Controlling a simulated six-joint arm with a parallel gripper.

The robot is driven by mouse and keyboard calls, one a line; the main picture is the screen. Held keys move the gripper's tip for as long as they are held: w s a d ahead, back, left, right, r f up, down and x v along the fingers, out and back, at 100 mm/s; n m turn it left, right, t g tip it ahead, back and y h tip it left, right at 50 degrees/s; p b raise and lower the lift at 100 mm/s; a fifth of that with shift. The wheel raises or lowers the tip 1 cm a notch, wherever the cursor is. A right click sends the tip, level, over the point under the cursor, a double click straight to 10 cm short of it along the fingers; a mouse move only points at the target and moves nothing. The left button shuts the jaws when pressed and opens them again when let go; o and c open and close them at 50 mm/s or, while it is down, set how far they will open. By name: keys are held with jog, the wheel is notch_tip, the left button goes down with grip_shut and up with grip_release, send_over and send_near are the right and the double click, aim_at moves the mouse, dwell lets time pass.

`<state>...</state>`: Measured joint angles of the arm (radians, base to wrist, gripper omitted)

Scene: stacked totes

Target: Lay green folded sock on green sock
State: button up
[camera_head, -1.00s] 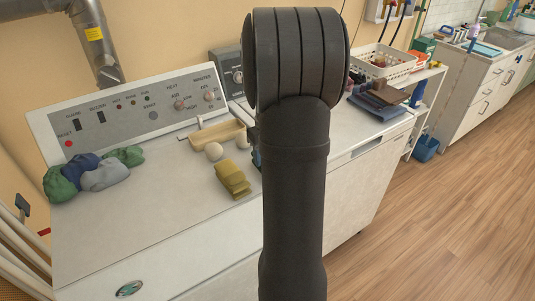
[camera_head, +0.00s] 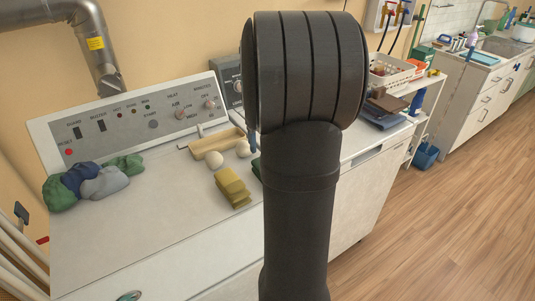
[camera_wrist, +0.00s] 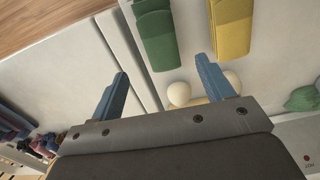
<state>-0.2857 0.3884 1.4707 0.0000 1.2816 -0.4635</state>
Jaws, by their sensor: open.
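A green folded sock (camera_wrist: 157,35) lies on the white machine top beside a yellow folded sock stack (camera_wrist: 230,25). In the head view only a sliver of the green folded sock (camera_head: 257,167) shows beside my arm, right of the yellow stack (camera_head: 232,187). My gripper (camera_wrist: 162,66) is open and empty, its two blue fingers spread either side of the green sock's near end in the wrist view. I cannot tell its height above the sock. In the head view my arm hides most of the gripper. A green bundle (camera_head: 61,196) and another green bundle (camera_head: 127,166) lie in the pile at left.
Blue (camera_head: 79,178) and grey (camera_head: 105,183) bundles are in the left pile. Pale balls (camera_head: 215,160) and a wooden tray (camera_head: 216,145) sit near the control panel (camera_head: 140,115). A white basket (camera_head: 391,74) stands at right.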

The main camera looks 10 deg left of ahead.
jog(key=shift+r, duration=1.5)
jog(key=shift+f, duration=0.1)
notch_tip(320, 180, down, 12)
jog(key=shift+f, duration=0.1)
jog(key=shift+r, duration=2.05)
jog(key=shift+f, duration=0.1)
